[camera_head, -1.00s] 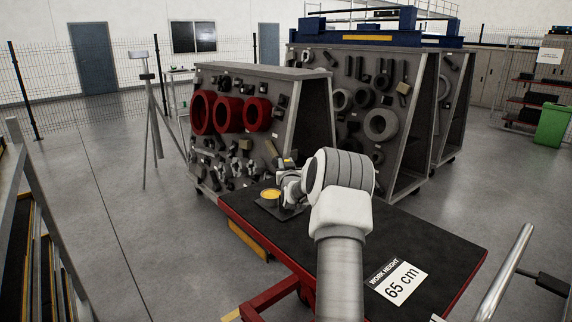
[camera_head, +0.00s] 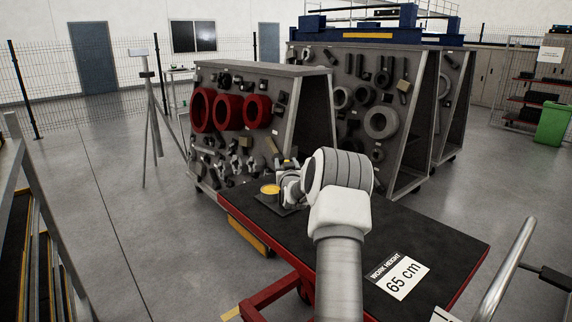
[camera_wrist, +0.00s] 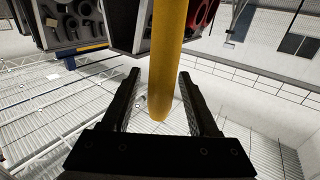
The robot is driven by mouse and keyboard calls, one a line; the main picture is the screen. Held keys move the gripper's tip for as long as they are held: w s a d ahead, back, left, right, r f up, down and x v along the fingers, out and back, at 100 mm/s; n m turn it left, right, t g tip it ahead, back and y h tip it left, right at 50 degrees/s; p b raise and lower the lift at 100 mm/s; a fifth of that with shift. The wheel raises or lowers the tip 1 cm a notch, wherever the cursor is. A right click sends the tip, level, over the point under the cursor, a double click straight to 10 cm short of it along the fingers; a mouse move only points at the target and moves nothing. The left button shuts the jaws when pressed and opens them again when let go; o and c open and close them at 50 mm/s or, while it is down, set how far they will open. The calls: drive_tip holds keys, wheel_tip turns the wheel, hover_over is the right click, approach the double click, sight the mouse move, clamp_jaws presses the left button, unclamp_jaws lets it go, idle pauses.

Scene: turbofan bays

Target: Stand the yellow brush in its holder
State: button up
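The yellow brush (camera_wrist: 168,60) appears in the wrist view as a thick yellow rod with a rounded end, running in from the top edge. My gripper (camera_wrist: 160,100) is open around it, with a visible gap on each side of the rod. In the head view, my gripper (camera_head: 284,180) is at the table's far left corner, partly hidden by my own wrist. A small yellow bit near it, seemingly the brush, shows there. A round yellow-topped pot (camera_head: 270,189), probably the holder, stands just left of my gripper on a dark square plate (camera_head: 279,208). The brush's lower end is hidden.
The red-framed table with a black top (camera_head: 420,235) is mostly bare and carries a work-height label (camera_head: 399,277). A grey parts rack (camera_head: 215,160) with red rings stands close behind the gripper. A second rack (camera_head: 390,75) stands behind to the right.

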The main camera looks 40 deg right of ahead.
drive_tip(key=shift+s, duration=0.1)
drive_tip(key=v, duration=1.7)
drive_tip(key=shift+s+a, duration=0.1)
drive_tip(key=shift+a, duration=0.05)
drive_tip(key=shift+a, duration=0.1)
